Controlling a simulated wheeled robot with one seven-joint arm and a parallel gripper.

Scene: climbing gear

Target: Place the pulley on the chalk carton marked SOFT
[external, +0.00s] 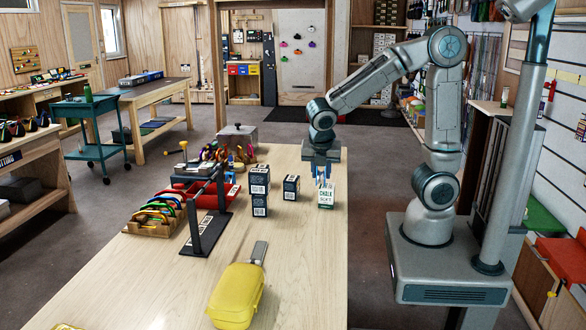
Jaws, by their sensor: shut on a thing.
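The chalk carton marked SOFT (326,198) is a small white box with dark lettering, standing upright on the wooden table near its right edge. My gripper (323,179) points down directly over this carton, its tips close to the carton's top. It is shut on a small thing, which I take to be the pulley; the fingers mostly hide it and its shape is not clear. I cannot tell whether the held thing touches the carton.
Dark cartons stand to the left: two stacked (260,192) and a single one (291,187). Further left are a black stand (207,225) and a wooden rack of colourful gear (152,221). A yellow case (237,293) lies in front. The table's right front (310,270) is clear.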

